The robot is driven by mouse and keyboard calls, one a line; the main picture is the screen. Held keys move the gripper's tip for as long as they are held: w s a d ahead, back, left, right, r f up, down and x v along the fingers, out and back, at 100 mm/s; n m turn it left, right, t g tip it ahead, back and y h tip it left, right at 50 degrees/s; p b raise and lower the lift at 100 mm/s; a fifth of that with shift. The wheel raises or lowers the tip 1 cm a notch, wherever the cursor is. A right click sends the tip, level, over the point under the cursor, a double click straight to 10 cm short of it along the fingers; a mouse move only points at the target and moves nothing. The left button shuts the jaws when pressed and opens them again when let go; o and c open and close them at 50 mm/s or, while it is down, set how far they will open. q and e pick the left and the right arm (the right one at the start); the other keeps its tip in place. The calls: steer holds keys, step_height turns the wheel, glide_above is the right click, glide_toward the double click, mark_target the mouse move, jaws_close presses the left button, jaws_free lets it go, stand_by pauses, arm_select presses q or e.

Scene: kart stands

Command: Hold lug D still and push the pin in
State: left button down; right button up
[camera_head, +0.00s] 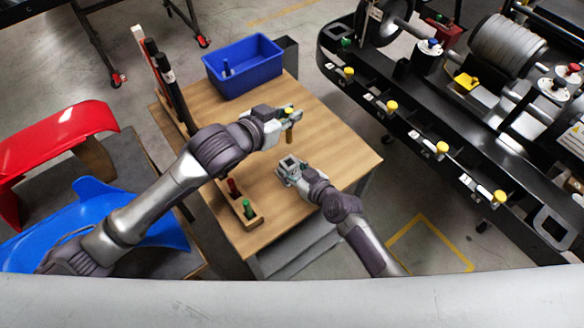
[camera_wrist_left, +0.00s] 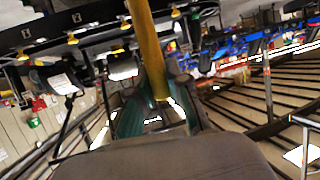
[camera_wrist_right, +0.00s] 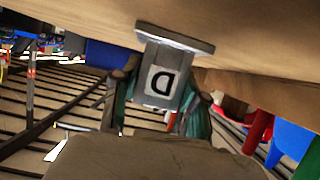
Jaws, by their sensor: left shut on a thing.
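My left gripper (camera_head: 287,115) is shut on a pin with a yellow head (camera_head: 289,110) and a golden-brown shank pointing down above the table. The pin's shank also shows between the fingers in the left wrist view (camera_wrist_left: 147,45). Lug D (camera_wrist_right: 164,80), a grey block with a flat plate and a white "D" label, stands on the table. It also shows in the head view (camera_head: 288,163). My right gripper (camera_wrist_right: 160,115) is open around lug D, with a finger on either side and small gaps visible. The pin is above and apart from the lug.
The wooden table (camera_head: 325,125) is clear around the lug. A blue bin (camera_head: 243,68) stands at its back. A wooden holder (camera_head: 243,208) with red and green pins lies near the front left. A black kart frame (camera_head: 415,135) with several yellow-headed pins stands to the right.

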mark_target(287, 135)
jaws_close()
arm_select(q)
step_height(287, 135, down, 6)
steer(key=shift+f, duration=0.1)
steer(key=shift+f, duration=0.1)
step_height(287, 135, down, 7)
stand_by(1.4)
steer(key=shift+f, duration=0.1)
steer(key=c, duration=1)
jaws_free()
steer(key=shift+c, duration=0.2)
